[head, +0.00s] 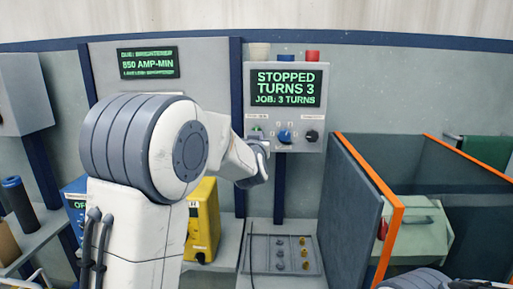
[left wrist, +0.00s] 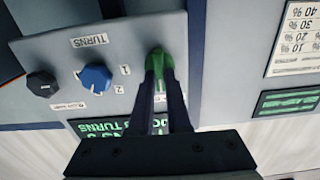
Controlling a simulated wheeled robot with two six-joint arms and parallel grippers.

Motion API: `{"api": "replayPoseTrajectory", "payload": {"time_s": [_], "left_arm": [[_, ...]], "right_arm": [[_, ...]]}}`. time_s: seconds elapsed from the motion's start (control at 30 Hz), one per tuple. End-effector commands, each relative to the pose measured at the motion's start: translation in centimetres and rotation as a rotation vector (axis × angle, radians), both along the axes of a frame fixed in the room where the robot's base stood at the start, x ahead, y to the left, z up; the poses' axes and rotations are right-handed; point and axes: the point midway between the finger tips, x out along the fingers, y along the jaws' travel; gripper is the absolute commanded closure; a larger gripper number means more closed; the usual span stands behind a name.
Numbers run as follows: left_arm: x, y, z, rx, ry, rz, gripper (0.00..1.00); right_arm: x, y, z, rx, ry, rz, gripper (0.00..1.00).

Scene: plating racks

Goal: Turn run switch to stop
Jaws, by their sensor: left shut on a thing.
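The control box (head: 260,150) hangs on the wall with a lit display (head: 286,88) that reads STOPPED, TURNS 3, JOB: 3 TURNS. Below it is a row of knobs. The green run switch (left wrist: 158,58) shows in the left wrist view between the fingertips of my left gripper (left wrist: 161,84), which is shut on it. In the head view my left arm and gripper mostly hide the switch at the box's left. The blue turns knob (head: 285,136) and a black knob (head: 312,136) sit to its right; the blue knob also shows in the left wrist view (left wrist: 95,78).
A second display (head: 148,63) reads 850 AMP-MIN. A yellow unit (head: 205,222) stands behind my left arm. An orange-edged partition (head: 362,205) rises right of the box. A tray with small pieces (head: 262,262) lies below the box.

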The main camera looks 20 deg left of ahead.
Motion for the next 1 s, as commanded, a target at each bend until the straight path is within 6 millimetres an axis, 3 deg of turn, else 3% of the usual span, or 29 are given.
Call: {"api": "replayPoseTrajectory", "payload": {"time_s": [0.03,0.4,1.0], "left_arm": [[0.0,-0.1,-0.6,-0.044,-0.014,-0.002,1.0],[-0.1,0.1,-0.5,-0.362,-0.104,-0.003,1.0],[-0.1,0.2,-0.2,-0.617,-0.173,-0.002,1.0]], "right_arm": [[0.0,0.0,-1.3,0.0,0.0,0.0,0.2],[0.0,0.0,-5.0,0.0,0.0,0.0,0.2],[0.0,0.0,-7.3,0.0,0.0,0.0,0.2]]}}
